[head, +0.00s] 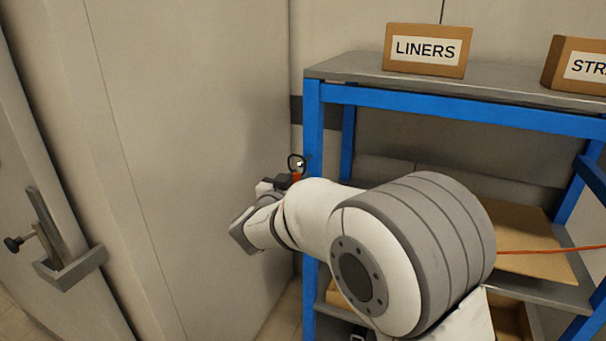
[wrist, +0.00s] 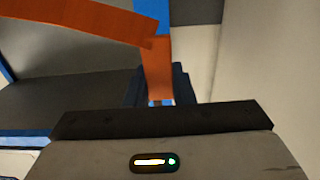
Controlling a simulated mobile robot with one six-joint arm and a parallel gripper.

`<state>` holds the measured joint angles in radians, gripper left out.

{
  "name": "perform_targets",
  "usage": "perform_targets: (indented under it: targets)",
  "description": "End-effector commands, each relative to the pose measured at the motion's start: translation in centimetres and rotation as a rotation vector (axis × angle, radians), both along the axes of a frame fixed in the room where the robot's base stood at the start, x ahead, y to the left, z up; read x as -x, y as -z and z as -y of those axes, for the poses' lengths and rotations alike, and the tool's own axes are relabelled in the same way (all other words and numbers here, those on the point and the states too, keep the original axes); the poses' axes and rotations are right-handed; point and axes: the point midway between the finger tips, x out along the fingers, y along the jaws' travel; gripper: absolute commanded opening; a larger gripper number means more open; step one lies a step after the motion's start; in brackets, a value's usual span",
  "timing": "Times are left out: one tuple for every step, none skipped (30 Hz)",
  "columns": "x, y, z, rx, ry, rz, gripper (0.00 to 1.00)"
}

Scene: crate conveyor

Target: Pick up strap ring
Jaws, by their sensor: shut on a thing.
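The strap ring shows in the wrist view as a broad flat orange band (wrist: 75,32) running in from the upper left, with an orange piece (wrist: 157,68) going down between my dark fingers. My gripper (wrist: 160,100) is shut on this orange piece. In the head view, my gripper (head: 286,181) is by the shelf's left blue post, with a small orange bit of the strap ring (head: 297,176) at its tip. A small dark loop (head: 297,161) shows just above; I cannot tell what it belongs to. My arm hides part of the shelf.
A blue-framed shelf (head: 460,107) stands at the right, with a LINERS box (head: 426,50) and a second labelled box (head: 583,66) on top. Cardboard lies on a lower level (head: 520,235). A thin orange line (head: 550,251) crosses there. A pale wall panel (head: 190,120) is close on the left.

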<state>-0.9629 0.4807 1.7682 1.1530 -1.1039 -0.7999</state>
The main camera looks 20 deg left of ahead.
Motion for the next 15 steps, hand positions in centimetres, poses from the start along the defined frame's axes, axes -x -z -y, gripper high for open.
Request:
perform_targets:
  targets:
    - [1.4,-0.2,-0.1,0.001,-0.005,0.000,0.00]
    - [2.2,-0.2,-0.2,0.001,-0.005,0.000,0.00]
    - [3.2,-0.3,-0.1,0.000,-0.004,0.000,0.00]
    - [4.1,-0.2,-0.1,0.000,-0.006,-0.001,0.00]
    - [4.8,-0.2,-0.1,0.000,-0.005,0.000,0.00]
    - [6.0,-0.2,-0.1,0.001,-0.007,0.000,0.00]
    - [6.8,-0.3,-0.1,0.000,-0.005,0.000,0.00]
    - [7.7,-0.2,-0.1,0.001,-0.006,0.000,0.00]
    - [8.7,-0.2,-0.1,0.001,-0.006,0.001,0.00]
    - [9.5,-0.2,-0.1,0.001,-0.006,0.000,0.00]
    - [10.1,-0.2,-0.1,0.000,-0.005,0.000,0.00]
    - [11.0,-0.2,-0.1,-0.001,-0.005,0.001,0.00]
    - [11.6,-0.2,0.0,0.000,-0.005,0.000,0.00]
    - [12.1,-0.1,0.0,0.000,-0.004,0.000,0.00]
    - [12.7,-0.1,0.0,0.000,-0.004,0.001,0.00]
